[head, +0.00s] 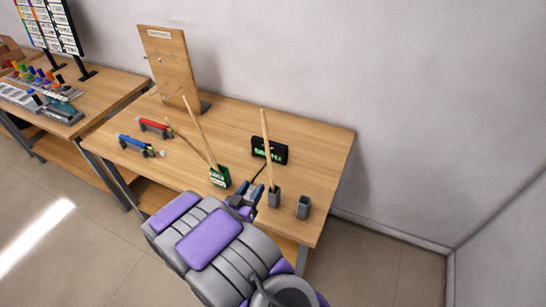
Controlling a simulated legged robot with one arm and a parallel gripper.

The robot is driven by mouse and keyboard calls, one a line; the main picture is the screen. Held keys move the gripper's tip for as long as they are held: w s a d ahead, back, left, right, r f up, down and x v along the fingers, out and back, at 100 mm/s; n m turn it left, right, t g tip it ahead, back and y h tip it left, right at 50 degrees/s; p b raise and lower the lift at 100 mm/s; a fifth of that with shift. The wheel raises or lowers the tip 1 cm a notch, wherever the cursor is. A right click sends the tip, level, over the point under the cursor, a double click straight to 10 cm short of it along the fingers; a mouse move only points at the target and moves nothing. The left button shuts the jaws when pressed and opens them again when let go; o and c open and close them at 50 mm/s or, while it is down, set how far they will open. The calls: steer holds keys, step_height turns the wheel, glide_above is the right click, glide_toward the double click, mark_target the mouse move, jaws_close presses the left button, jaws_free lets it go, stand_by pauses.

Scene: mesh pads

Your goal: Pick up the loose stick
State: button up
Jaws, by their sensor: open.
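Several light wooden sticks show on the table. One tall stick (197,127) rises from a small green-labelled block (220,177), leaning to the left. A second stick (185,136) slants lower and further left, its near end by the same block; I cannot tell whether it rests in it. Another stick (266,145) stands nearly upright in a grey holder (274,197). I cannot tell which stick is the loose one. My gripper (249,193) is open at the table's front edge, between the green-labelled block and the grey holder. Its fingertips are small and partly hidden.
An empty-looking grey cup (304,207) stands right of the grey holder. A black display (269,150) with green text sits behind. Red (155,126) and blue (135,143) tools lie at left, below a wooden pegboard (172,62). The table's right back is clear.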

mark_target(268, 161)
steer(key=shift+t, duration=0.3)
steer(key=b+x, duration=0.1)
steer(key=x, duration=0.9)
steer(key=shift+w, duration=0.2)
steer(key=x, duration=0.6)
steer(key=shift+d+f+b, duration=0.2)
steer(key=shift+d+b, duration=0.1)
steer(key=shift+b, duration=0.1)
steer(key=shift+a, duration=0.8)
steer(key=shift+c, duration=1.7)
steer(key=shift+d, duration=0.55)
steer(key=c, duration=0.4)
steer(key=shift+a, duration=0.1)
jaws_close()
